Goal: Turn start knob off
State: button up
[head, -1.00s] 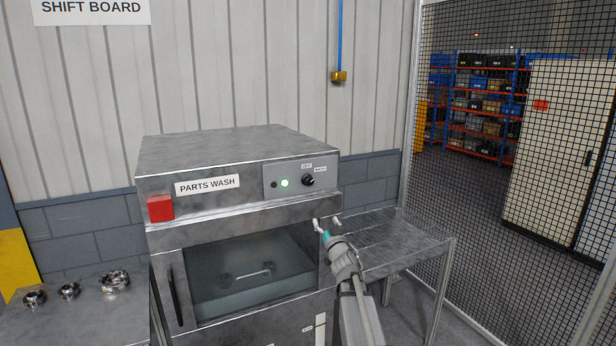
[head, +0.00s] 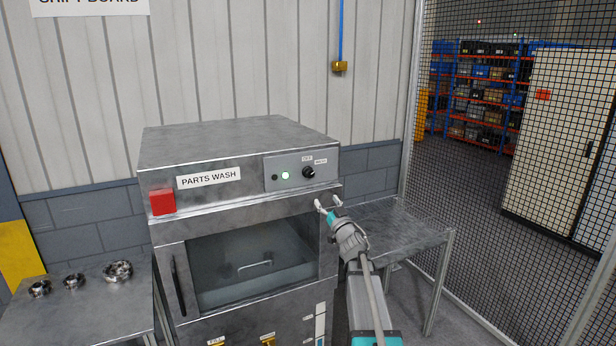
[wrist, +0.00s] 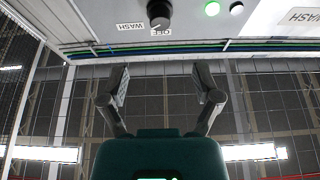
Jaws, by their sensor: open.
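The start knob (head: 308,172) is a small black dial on the control panel (head: 285,184) at the upper right of the PARTS WASH machine (head: 250,150). OFF and WASH labels sit by it, and a green light (head: 285,175) glows to its left. In the wrist view the knob (wrist: 159,12) shows at the top, upside down, with the green light (wrist: 212,9) lit; its white mark seems to point near the OFF label. My gripper (head: 327,203) is open and empty, below and slightly right of the knob, not touching it. Its two fingers (wrist: 160,88) are spread in the wrist view.
A red button (head: 162,201) is on the machine's left front. A glass door (head: 255,262) with a handle is below the panel. A metal table (head: 400,235) stands right, and a bench (head: 100,312) with metal rings stands left. A mesh fence (head: 490,230) is at far right.

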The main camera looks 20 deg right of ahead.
aim_at(311, 176)
jog(key=p+x, duration=0.4)
jog(key=x, duration=0.9)
jog(key=shift+p, duration=0.4)
